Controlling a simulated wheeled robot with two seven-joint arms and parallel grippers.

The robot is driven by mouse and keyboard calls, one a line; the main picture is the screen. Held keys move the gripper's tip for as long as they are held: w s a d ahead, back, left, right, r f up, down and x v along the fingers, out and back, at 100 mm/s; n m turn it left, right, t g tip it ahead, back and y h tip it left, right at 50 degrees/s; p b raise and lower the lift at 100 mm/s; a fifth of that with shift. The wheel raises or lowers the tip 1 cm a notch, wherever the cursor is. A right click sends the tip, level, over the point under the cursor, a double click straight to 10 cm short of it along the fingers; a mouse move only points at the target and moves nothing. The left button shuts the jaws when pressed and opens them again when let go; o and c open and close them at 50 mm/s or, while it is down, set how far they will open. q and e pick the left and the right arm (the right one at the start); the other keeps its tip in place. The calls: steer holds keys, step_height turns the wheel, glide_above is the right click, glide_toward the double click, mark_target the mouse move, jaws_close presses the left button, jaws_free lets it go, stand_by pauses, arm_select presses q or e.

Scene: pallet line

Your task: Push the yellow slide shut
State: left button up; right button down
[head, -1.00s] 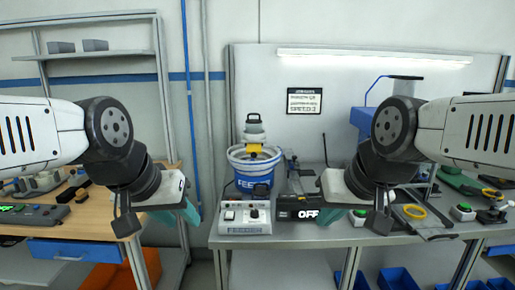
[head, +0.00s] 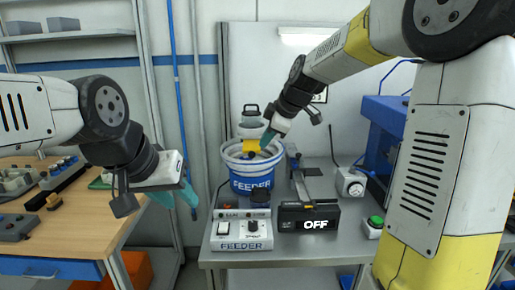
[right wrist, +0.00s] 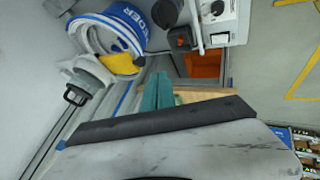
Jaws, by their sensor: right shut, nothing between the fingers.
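The yellow slide (head: 250,146) sits at the foot of the grey hopper (head: 250,122), above the white and blue feeder bowl (head: 252,180). My right gripper (head: 267,138) is close to the right of the slide and hopper, with its fingers pointing down; I cannot tell whether it touches. The right wrist view shows its teal fingers (right wrist: 158,92) together and empty, with the yellow slide (right wrist: 120,63) to their upper left. My left gripper (head: 190,198) hangs left of the feeder, near the wooden bench; its finger gap is not clear.
A control box (head: 242,230) labelled FEEDER and a black OFF display (head: 309,217) stand in front of the bowl. A rail (head: 301,180) and a gauge box (head: 350,182) are to its right. A blue machine (head: 384,125) stands behind my right arm.

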mark_target(254, 151)
steer(key=w+a+f, duration=0.3)
steer(key=w+f, duration=0.5)
steer(key=shift+w+a, duration=0.15)
steer(key=shift+a, duration=0.1)
steer(key=shift+w, duration=0.1)
